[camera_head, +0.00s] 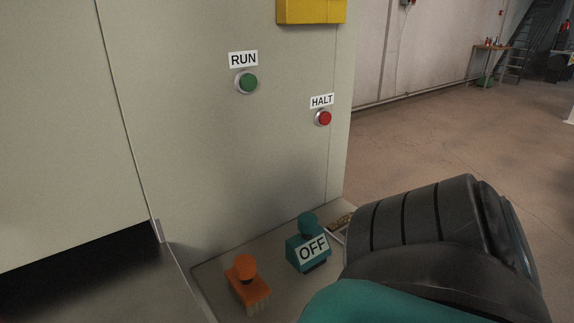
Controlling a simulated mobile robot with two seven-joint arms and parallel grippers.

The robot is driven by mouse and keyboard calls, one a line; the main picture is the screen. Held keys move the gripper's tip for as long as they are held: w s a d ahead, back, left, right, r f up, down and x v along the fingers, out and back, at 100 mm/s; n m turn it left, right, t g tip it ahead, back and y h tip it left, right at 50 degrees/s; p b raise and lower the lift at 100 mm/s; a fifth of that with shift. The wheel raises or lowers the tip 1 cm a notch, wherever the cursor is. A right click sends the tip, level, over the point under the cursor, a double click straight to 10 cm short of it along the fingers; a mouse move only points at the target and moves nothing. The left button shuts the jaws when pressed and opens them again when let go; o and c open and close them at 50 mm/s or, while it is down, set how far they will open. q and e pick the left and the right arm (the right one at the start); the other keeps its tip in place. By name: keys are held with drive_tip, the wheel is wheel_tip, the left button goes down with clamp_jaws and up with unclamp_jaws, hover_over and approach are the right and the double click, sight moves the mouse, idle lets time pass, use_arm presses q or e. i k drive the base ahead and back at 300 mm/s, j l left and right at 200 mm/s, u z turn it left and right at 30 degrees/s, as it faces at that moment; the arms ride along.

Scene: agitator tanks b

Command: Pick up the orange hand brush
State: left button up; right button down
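The orange hand brush (247,283) stands on a grey ledge (218,270) at the bottom centre of the head view. It has a round knob on top and pale bristles below. Neither gripper shows in this view. A large dark, ribbed arm link with a teal part, which is mine, fills the lower right. No gripper is seen touching the brush.
A teal knobbed object (307,247) labelled OFF stands right of the brush. A small item (341,224) lies behind it, partly hidden by my arm. The cabinet wall carries a green RUN button (248,83) and a red HALT button (323,118). Open floor lies right.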

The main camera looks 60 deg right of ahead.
sight(252, 292)
drive_tip(key=l+z, duration=0.1)
drive_tip(key=z, duration=0.35)
drive_tip(key=l+z, duration=0.1)
drive_tip(key=z, duration=0.4)
drive_tip(key=l+z, duration=0.1)
drive_tip(key=z, duration=0.35)
drive_tip(key=u, duration=1.65)
drive_tip(key=z, duration=1.65)
drive_tip(key=k+l, duration=0.1)
drive_tip(key=l, duration=0.2)
drive_tip(key=l+u, duration=0.15)
drive_tip(key=l, duration=0.2)
drive_tip(key=k+j, duration=0.05)
